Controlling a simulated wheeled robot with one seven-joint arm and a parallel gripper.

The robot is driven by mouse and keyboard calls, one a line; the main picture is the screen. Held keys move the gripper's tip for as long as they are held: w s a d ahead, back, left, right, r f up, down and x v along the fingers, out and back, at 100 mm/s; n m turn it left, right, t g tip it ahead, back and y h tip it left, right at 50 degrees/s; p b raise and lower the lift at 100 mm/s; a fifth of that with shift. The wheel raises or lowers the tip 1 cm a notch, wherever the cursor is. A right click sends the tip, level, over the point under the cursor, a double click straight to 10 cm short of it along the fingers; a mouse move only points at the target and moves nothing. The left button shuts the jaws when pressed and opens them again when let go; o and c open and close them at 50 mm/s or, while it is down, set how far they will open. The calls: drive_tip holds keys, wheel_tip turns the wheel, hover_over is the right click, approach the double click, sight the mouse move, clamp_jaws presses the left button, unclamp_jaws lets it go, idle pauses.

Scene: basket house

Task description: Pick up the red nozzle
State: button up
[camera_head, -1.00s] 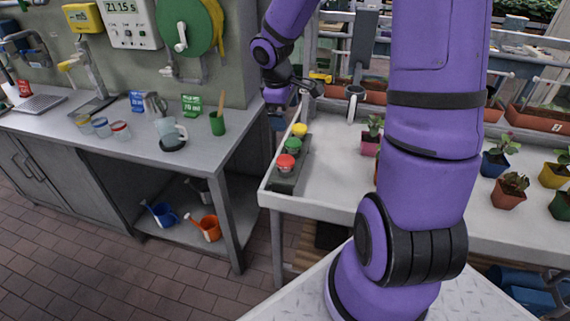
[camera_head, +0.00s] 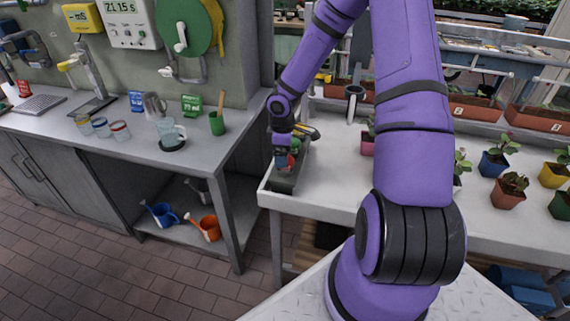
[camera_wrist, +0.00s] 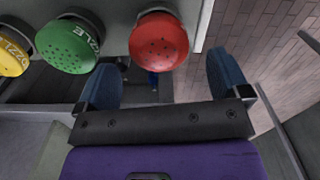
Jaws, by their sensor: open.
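The red nozzle (camera_wrist: 158,42) is a round head with small holes, at the top middle of the wrist view. It sits at the end of a row beside the green nozzle (camera_wrist: 68,47) and the yellow nozzle (camera_wrist: 12,52). My gripper (camera_wrist: 165,80) is open, its two blue fingers apart, with the red nozzle just beyond and between the fingertips in the picture. In the head view my gripper (camera_head: 283,160) is over the dark rack (camera_head: 285,184) and mostly hides the red nozzle (camera_head: 291,161). I cannot tell whether the fingers touch it.
The rack stands at the left end of a white bench (camera_head: 330,185). Potted plants (camera_head: 508,190) stand to the right. A grey counter (camera_head: 60,125) with cups and a jug (camera_head: 170,131) is at the left, across a gap.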

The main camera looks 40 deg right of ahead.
drive_tip(key=shift+s+d+f, duration=0.1)
drive_tip(key=shift+f, duration=1.35)
drive_tip(key=shift+s+d+f, duration=0.1)
drive_tip(key=shift+f, duration=1.35)
drive_tip(key=shift+c, duration=0.2)
drive_tip(key=c, duration=0.9)
